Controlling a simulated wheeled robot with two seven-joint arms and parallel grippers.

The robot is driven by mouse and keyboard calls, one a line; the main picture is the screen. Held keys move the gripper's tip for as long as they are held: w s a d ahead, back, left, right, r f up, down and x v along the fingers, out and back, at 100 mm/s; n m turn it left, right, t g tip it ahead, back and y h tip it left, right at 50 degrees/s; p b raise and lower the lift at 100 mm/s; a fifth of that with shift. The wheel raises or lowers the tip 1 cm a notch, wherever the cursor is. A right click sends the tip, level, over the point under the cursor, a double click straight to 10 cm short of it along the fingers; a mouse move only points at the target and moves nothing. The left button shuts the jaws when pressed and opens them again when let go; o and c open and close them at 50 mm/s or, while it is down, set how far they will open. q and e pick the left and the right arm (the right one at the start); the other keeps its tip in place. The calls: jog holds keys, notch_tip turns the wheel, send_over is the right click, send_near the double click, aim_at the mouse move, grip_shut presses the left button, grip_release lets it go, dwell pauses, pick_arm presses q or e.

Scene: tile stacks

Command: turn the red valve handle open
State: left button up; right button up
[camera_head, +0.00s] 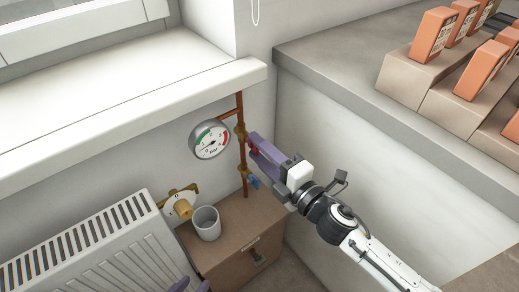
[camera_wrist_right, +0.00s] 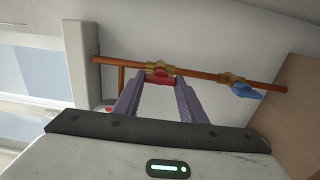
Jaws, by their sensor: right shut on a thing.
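The red valve handle (camera_wrist_right: 160,78) sits on a brass valve on the copper pipe (camera_wrist_right: 205,75) in the right wrist view. It looks roughly in line with the pipe. My right gripper (camera_wrist_right: 159,88) has its two purple fingers on either side of the handle and is shut on it. In the head view my right gripper (camera_head: 252,143) reaches the upright pipe from the right, and its fingers hide most of the handle.
A blue valve handle (camera_head: 254,183) sits lower on the same pipe. A pressure gauge (camera_head: 209,139) is just left of it. A radiator (camera_head: 95,250) stands left; a ledge (camera_head: 330,68) is right.

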jog(key=o, duration=1.1)
jog(key=shift+c, duration=0.2)
jog(key=v, duration=1)
jog(key=shift+s, duration=0.2)
